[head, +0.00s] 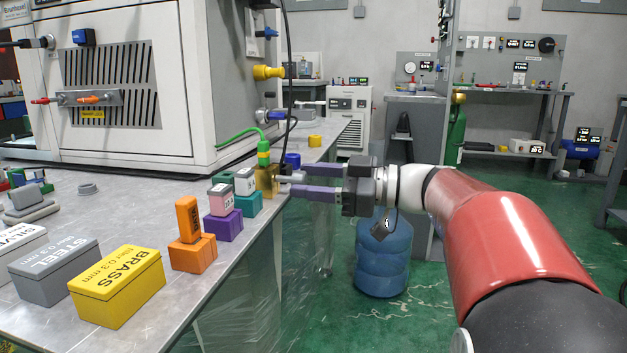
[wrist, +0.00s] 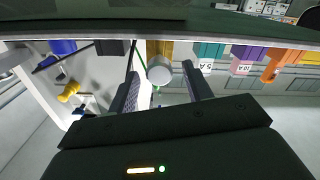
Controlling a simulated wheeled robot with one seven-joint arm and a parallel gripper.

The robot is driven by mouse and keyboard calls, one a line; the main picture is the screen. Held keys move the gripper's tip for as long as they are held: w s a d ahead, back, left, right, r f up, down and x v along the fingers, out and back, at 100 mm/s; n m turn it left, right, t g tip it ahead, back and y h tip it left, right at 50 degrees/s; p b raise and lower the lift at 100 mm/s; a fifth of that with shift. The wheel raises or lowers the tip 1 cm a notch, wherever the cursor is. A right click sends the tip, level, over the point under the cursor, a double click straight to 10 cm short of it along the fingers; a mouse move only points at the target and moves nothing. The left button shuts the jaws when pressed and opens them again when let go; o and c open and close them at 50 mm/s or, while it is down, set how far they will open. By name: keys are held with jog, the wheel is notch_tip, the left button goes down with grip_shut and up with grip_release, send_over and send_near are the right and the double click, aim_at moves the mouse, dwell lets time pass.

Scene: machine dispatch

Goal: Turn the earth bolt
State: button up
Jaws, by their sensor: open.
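The earth bolt (head: 290,179) is a silver bolt sticking out of a brass block (head: 265,181) at the table's edge. A green cable with a green plug (head: 263,150) runs into the top of the block. In the wrist view the bolt's round grey head (wrist: 159,70) faces me, with the brass block behind it. My gripper (head: 298,181) is open and level, its purple fingers pointing left at the block. In the wrist view its two dark fingers stand on either side of the bolt head with gaps. Whether the fingertips reach past the head is hard to tell.
A row of coloured blocks, including teal, purple (head: 222,225) and orange (head: 193,253), lines the table edge. A yellow BRASS box (head: 117,286) stands nearer. A large white machine (head: 130,90) stands behind. A black cable (head: 288,70) hangs close behind the brass block. A blue drum (head: 383,262) stands on the floor.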

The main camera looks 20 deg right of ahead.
jog(key=c, duration=1)
jog(key=shift+f+m, duration=0.1)
jog(key=shift+m, duration=0.2)
